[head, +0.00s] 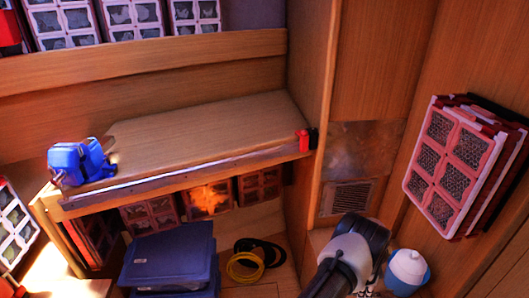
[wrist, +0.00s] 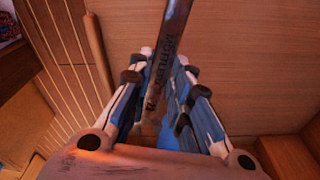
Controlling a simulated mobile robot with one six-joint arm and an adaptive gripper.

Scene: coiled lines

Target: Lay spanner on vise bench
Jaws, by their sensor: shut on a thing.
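The vise bench (head: 205,125) is a wooden top against the back wall, mostly bare. A blue vise (head: 80,162) sits at its left front corner. In the wrist view my gripper (wrist: 163,62) is shut on the spanner (wrist: 174,35), a dark brown metal bar with lettering. The spanner stands out between the fingers towards the top of the picture; its lower part is partly hidden by the fingers. In the head view part of my arm shows at lower right, apart from the bench; the gripper and spanner cannot be made out there.
A small red and black item (head: 307,139) is at the bench's right front corner. A blue lidded bin (head: 168,255) and coiled yellow and black lines (head: 246,266) lie below. Red-framed panels (head: 452,165) hang on the right wall.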

